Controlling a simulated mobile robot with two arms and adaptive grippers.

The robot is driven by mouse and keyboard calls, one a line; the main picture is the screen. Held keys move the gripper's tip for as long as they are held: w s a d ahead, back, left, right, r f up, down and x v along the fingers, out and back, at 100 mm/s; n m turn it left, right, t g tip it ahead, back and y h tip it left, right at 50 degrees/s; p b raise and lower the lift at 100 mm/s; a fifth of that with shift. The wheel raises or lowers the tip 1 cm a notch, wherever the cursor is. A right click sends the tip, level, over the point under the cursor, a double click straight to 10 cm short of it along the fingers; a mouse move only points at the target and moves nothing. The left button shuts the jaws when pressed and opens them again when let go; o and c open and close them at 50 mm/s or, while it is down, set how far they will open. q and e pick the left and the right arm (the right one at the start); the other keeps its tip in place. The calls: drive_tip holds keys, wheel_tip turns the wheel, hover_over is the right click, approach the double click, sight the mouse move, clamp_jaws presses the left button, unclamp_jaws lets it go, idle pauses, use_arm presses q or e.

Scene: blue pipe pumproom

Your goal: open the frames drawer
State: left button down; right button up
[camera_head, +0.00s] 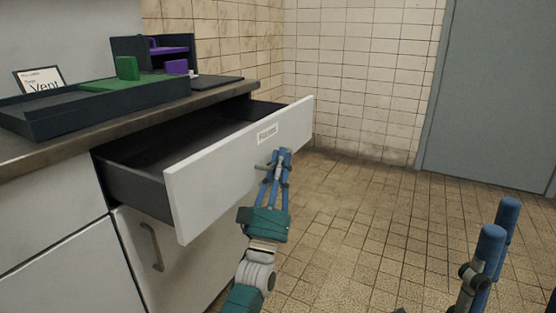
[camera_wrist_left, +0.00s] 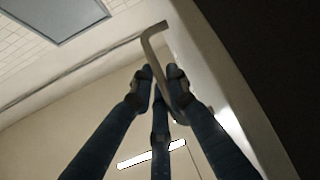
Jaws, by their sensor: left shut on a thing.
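The frames drawer (camera_head: 240,150) is pulled well out of the counter. Its white front carries a small label (camera_head: 267,133), whose text is too small to read surely. The dark inside of the drawer shows and looks empty. My left gripper (camera_head: 280,155) is at the drawer front, shut on the drawer's handle (camera_head: 262,167). In the left wrist view the bent metal handle (camera_wrist_left: 153,50) passes between the fingers of my left gripper (camera_wrist_left: 160,82). My right gripper (camera_head: 500,218) is at the lower right, its blue fingers apart and empty, away from the drawer.
The counter (camera_head: 120,122) holds a dark tray with a green surface (camera_head: 110,95), a green block (camera_head: 127,68), purple pieces and a sign (camera_head: 40,80). A cabinet door with a handle (camera_head: 152,246) is below the drawer. The tiled floor to the right is clear, up to a grey door (camera_head: 500,95).

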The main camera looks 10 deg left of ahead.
use_arm(q)
drive_tip(key=shift+a, duration=0.1)
drive_tip(key=c, duration=1.9)
unclamp_jaws()
drive_tip(key=shift+c, duration=0.2)
drive_tip(key=v, duration=1.2)
drive_tip(key=shift+s, duration=0.1)
